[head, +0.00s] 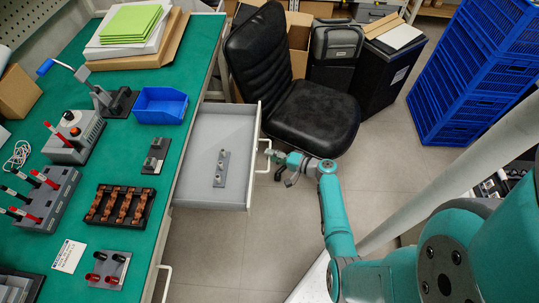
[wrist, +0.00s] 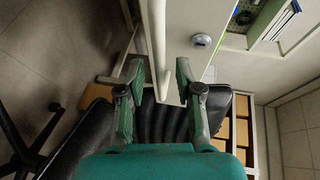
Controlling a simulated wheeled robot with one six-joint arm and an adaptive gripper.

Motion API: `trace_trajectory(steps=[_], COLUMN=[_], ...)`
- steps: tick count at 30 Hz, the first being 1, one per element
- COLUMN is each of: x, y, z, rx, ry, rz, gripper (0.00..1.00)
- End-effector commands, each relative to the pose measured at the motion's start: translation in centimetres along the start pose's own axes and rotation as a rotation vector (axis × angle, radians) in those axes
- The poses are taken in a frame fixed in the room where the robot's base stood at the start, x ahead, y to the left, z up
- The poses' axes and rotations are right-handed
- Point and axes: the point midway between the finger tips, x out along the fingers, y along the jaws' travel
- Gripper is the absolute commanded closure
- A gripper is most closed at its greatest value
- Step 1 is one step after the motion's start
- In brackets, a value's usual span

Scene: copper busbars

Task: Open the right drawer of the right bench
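The bench (head: 195,75) has a green top and stands on the left in the head view. One grey drawer (head: 240,120) is pulled well out from its side, with a grey part (head: 221,168) lying inside. The drawer's pale bar handle (head: 267,147) is on its front; it also shows in the wrist view (wrist: 157,45). My gripper (head: 283,158) is just right of the handle. In the wrist view its fingers (wrist: 159,82) are apart, with the handle between them and gaps visible. Whether a finger touches the handle cannot be told.
A black chair (head: 310,115) stands close behind the drawer and my gripper. Blue crates (head: 470,75) are stacked at the right. Another bench handle (head: 164,282) shows nearer. The floor (head: 240,245) in front of the drawer is clear.

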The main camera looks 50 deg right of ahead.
Motion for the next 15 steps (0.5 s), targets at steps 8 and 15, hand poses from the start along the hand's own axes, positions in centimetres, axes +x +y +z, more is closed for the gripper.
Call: trace_trajectory(steps=[8,15], x=[-4.4,-6.1], y=[0.1,0.0], z=[0.0,0.0], rx=[0.001,0.0], ry=[0.004,0.001], rz=[0.001,0.0], gripper=[0.65,0.65])
